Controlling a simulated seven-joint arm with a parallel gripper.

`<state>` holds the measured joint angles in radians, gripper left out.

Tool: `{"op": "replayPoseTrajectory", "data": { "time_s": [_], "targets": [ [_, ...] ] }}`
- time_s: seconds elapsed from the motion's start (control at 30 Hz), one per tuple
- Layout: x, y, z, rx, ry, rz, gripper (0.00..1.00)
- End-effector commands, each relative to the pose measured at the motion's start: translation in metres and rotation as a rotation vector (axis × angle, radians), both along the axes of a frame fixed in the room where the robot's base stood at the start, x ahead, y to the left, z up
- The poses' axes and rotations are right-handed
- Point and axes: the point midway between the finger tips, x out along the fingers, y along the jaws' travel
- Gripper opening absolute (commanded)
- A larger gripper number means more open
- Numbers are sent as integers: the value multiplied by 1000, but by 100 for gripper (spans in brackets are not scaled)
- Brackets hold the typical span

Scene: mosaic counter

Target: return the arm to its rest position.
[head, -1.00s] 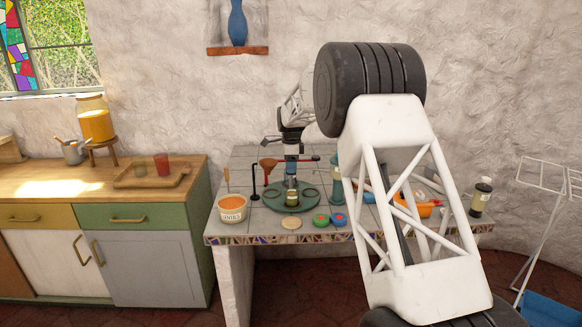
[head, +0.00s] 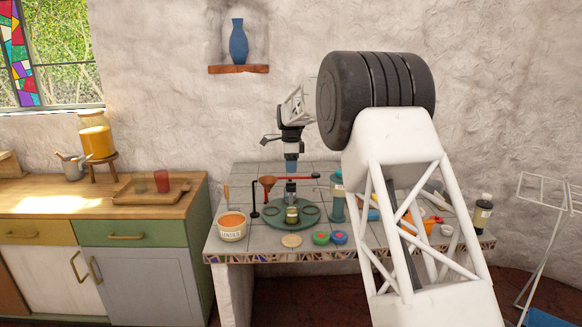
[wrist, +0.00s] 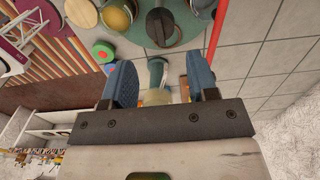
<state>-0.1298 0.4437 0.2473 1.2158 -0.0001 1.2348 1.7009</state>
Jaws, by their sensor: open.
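My gripper (head: 291,167) points down over the counter in the head view, above a round green tray (head: 291,229). A small jar (head: 292,215) stands on this tray, below and apart from my gripper. In the wrist view, the two blue fingers of my gripper (wrist: 160,85) are spread apart. A pale round shape and a teal piece show in the gap beyond them, and I cannot tell what they are. Nothing is visibly held. My arm reaches in from the right and hides part of the counter.
A brown funnel (head: 267,182) on a black stand and a red bar (head: 303,176) are close to my gripper. A teal bottle (head: 338,200), a bowl of orange contents (head: 231,226) and two small tubs (head: 329,238) stand around the tray. The wall behind has a blue vase (head: 238,42).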

Motion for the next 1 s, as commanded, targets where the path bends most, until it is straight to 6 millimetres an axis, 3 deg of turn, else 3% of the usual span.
{"op": "replayPoseTrajectory", "data": {
  "time_s": [0.27, 0.43, 1.0],
  "targets": [
    [-7, -3, 6, 0, -4, 18, 54],
    [-26, -10, 21, 1, -13, 65, 54],
    [-153, -49, 85, -7, -58, 371, 54]
  ]
}}
